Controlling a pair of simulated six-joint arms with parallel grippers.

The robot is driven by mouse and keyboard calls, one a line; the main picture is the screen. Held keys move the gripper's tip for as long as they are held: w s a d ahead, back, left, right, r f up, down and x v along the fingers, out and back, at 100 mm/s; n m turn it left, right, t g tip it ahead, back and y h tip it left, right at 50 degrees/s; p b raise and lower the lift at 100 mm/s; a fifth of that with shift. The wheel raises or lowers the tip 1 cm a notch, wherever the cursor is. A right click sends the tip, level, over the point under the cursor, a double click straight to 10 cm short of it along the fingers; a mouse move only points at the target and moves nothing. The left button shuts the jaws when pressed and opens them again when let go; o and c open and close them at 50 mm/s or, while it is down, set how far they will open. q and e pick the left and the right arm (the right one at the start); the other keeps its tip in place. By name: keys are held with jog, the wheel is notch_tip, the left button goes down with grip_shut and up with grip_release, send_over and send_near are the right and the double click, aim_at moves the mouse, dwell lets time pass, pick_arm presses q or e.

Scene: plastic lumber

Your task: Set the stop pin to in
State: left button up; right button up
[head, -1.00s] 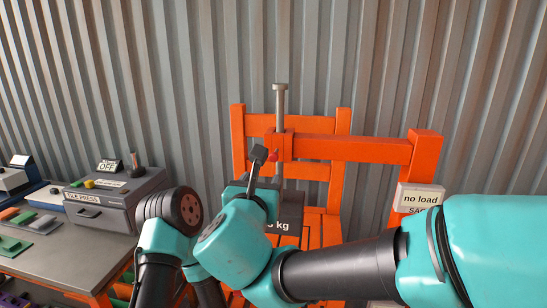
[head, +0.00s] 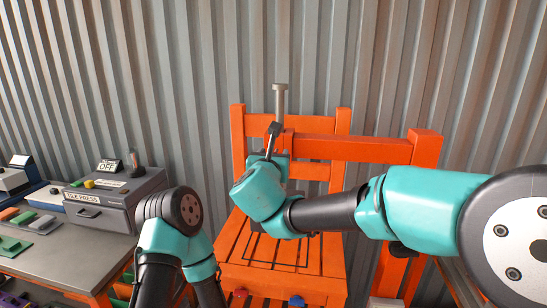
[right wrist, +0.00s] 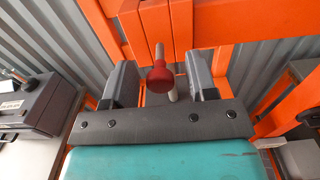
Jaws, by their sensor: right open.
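The stop pin shows in the right wrist view as a round red knob (right wrist: 160,77) in front of an orange block on the frame. It lies between the two grey fingers of my right gripper (right wrist: 161,82). The fingers are open, with a gap on each side of the knob. In the head view my right gripper (head: 272,132) is up at the orange frame beside the steel rod (head: 280,102), and it hides the knob. How far the pin is pushed in cannot be told. My left gripper is out of view.
The orange frame (head: 375,150) has a crossbeam running right to a post, above a slatted orange seat (head: 285,285). A grey press box (head: 115,195) stands on the bench (head: 75,255) at left. My left arm is between bench and frame. A corrugated wall is behind.

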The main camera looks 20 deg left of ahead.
grip_shut()
dwell(0.6)
